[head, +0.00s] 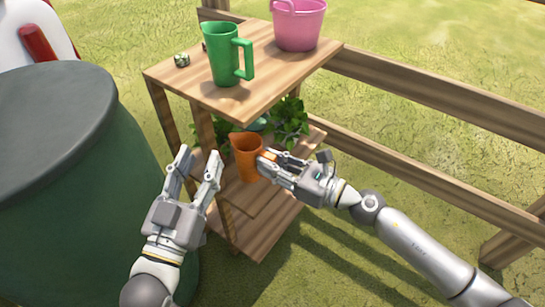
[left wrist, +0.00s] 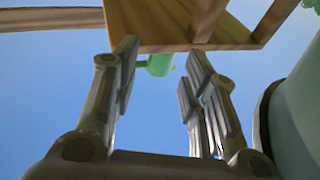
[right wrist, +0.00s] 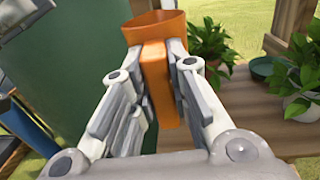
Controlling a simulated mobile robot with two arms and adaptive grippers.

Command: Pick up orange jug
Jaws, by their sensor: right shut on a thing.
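The orange jug (head: 246,160) is upright at the middle shelf level of the wooden stand in the head view. My right gripper (head: 268,167) comes from the right and is shut on the jug's handle. In the right wrist view the jug (right wrist: 157,27) stands between my right fingers (right wrist: 155,70), with its handle toward the camera. Whether its base touches the shelf is hard to tell. My left gripper (head: 197,170) is open and empty, left of the jug, pointing up; it also shows open in the left wrist view (left wrist: 160,75).
A green jug (head: 224,55) and a pink bucket (head: 298,24) stand on the top shelf (head: 268,75). Potted plants (head: 289,122) are on the shelf behind the orange jug. A large dark green barrel (head: 80,190) is at the left. A wooden fence (head: 430,102) runs behind.

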